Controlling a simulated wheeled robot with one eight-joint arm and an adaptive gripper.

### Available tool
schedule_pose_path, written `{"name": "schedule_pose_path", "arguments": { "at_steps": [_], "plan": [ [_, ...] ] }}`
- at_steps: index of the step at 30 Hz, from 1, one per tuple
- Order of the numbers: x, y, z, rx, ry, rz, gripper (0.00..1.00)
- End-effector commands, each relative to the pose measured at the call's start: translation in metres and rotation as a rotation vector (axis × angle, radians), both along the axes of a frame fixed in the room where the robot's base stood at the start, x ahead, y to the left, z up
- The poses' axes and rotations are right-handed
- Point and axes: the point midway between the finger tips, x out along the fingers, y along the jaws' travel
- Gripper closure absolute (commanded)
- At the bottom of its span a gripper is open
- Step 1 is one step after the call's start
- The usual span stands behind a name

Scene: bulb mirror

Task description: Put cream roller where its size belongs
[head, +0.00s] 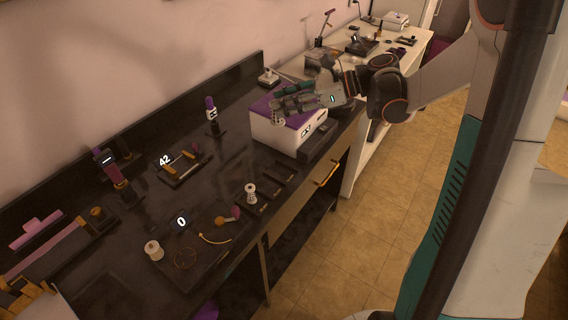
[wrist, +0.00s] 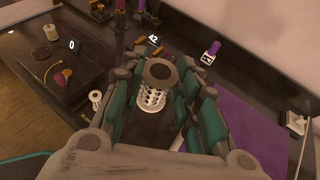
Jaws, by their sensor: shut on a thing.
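My gripper (head: 284,108) is shut on a cream roller with a dark round end, held above the counter over the white box's near left side. In the wrist view the cream roller (wrist: 152,98) sits between my gripper's two green-sided fingers (wrist: 156,76), its ribbed pale body pointing downward. In the head view the roller (head: 277,118) is small and partly hidden by the fingers. A smaller pale roller (head: 251,193) stands upright in a dark compartment near the counter's front edge; it also shows in the wrist view (wrist: 96,97). Dark empty-looking compartments (head: 279,172) lie to its right.
The white box with a purple top (head: 284,134) stands right beneath my gripper. A dark tray with a 0 display (head: 181,222) holds a pale spool (head: 153,250). A 42 display (head: 165,160) and an upright purple-topped stand (head: 212,112) are farther back.

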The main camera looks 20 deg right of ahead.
Motion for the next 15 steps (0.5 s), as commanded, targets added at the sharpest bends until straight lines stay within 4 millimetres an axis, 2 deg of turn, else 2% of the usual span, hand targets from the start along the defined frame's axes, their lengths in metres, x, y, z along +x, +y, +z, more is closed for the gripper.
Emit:
{"name": "schedule_pose_path", "arguments": {
  "at_steps": [5,15],
  "plan": [
    [-0.002,-0.001,-0.035,0.000,0.000,-0.002,0.89],
    [-0.002,-0.001,-0.118,0.000,0.000,-0.002,0.89]
  ]
}}
